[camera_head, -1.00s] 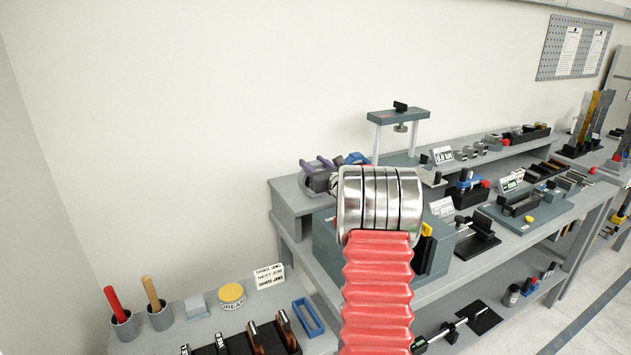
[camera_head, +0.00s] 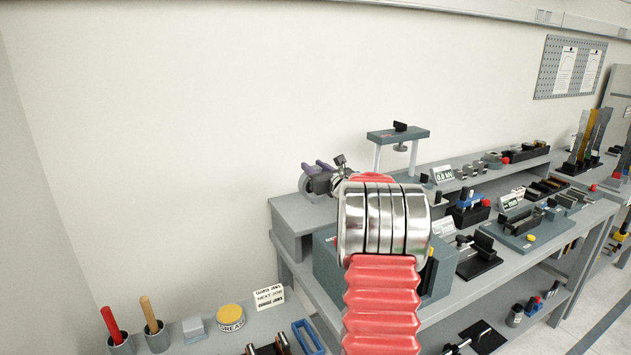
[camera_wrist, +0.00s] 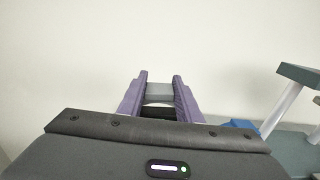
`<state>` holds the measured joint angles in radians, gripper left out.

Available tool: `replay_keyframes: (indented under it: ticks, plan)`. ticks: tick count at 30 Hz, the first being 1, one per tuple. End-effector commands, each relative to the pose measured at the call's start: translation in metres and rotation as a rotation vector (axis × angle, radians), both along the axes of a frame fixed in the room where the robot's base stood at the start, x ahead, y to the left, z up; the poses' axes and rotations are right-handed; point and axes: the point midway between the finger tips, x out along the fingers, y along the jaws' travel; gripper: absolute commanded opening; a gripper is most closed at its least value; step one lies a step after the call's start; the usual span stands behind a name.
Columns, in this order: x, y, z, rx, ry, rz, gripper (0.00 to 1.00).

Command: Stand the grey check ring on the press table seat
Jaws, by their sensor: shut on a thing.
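My gripper (camera_wrist: 157,98) has purple fingers and is shut on the grey check ring (camera_wrist: 158,90). The ring sits between the fingertips, and part of it is hidden by the fingers. In the head view my gripper (camera_head: 321,171) is beyond my arm, left of the press (camera_head: 398,134), and the ring shows only as a small grey curve. The press has a dark green crosshead on pale columns. It also shows at the right edge of the wrist view (camera_wrist: 301,76). I cannot make out its table seat; my arm hides the lower part in the head view.
A grey bench with fixtures runs to the right of the press. A display (camera_head: 443,173) stands right of the press. A lower bench at left holds a yellow-lidded grease tin (camera_head: 230,315), handled cups and a blue tray (camera_head: 308,337). Plain wall is behind my gripper.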

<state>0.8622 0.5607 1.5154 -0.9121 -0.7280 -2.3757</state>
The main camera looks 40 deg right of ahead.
Motion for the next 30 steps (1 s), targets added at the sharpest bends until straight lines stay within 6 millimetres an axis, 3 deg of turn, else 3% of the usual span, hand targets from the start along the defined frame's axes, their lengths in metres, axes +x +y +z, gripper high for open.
replay_keyframes:
  ticks: [3,9,30]
  plan:
    - [0.000,0.000,0.023,-0.007,-0.006,0.001,0.00]
    - [0.000,0.001,0.039,-0.006,-0.008,0.001,0.00]
    - [0.000,0.001,0.041,-0.006,-0.009,0.002,0.00]
